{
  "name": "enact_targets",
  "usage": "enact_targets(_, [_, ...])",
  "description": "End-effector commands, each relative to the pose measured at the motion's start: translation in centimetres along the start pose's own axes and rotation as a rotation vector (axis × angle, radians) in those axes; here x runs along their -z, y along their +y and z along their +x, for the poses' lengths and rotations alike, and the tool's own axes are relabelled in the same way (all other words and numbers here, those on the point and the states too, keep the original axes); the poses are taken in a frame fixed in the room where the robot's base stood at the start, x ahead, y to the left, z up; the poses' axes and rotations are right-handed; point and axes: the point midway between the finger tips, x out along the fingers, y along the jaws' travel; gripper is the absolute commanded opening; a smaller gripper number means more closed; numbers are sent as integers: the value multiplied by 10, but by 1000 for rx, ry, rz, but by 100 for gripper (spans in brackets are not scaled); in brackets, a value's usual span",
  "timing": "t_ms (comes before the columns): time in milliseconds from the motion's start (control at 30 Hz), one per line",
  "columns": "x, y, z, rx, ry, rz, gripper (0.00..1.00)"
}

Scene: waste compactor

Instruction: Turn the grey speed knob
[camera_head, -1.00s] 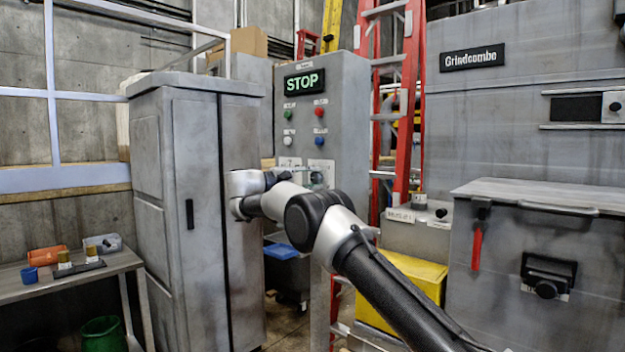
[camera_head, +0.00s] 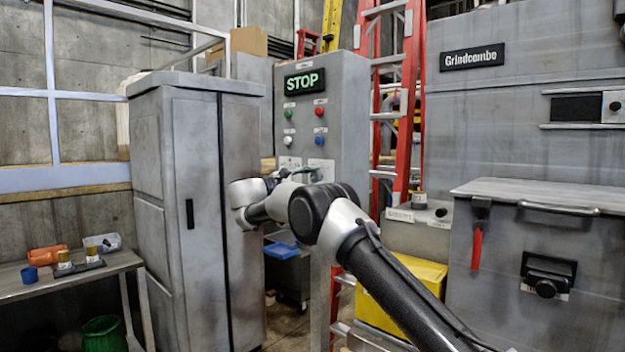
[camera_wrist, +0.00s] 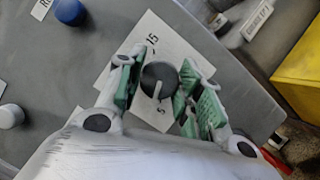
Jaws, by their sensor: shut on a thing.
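The grey speed knob (camera_wrist: 158,82) is a dark round knob with a white pointer line. It sits on a white scale plate (camera_wrist: 124,62) printed with 15 and 5, and the line runs toward the side of the 5. My gripper (camera_wrist: 160,86) has its green-padded fingers on either side of the knob and is shut on it. In the head view the knob is hidden behind my arm. The grey control panel (camera_head: 346,110) stands upright there, with a green-lettered STOP display (camera_head: 304,82).
Coloured buttons, including a blue one (camera_wrist: 70,11) and a white one (camera_wrist: 10,117), lie close to my gripper. A grey cabinet (camera_head: 172,200) stands left of the panel. A red ladder (camera_head: 407,110) and a yellow bin (camera_head: 412,280) are at the right.

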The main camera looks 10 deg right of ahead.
Motion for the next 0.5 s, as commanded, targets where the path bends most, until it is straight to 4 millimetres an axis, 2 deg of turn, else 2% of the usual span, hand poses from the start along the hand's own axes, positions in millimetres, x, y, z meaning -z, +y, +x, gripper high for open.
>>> enact_targets(133, [1,-1,-1,0,3,-1,12])
enact_targets(167, [1,-1,-1,0,3,-1,42])
enact_targets(267, [1,-1,-1,0,2,0,58])
enact_targets(500, [0,0,0,0,1,1,58])
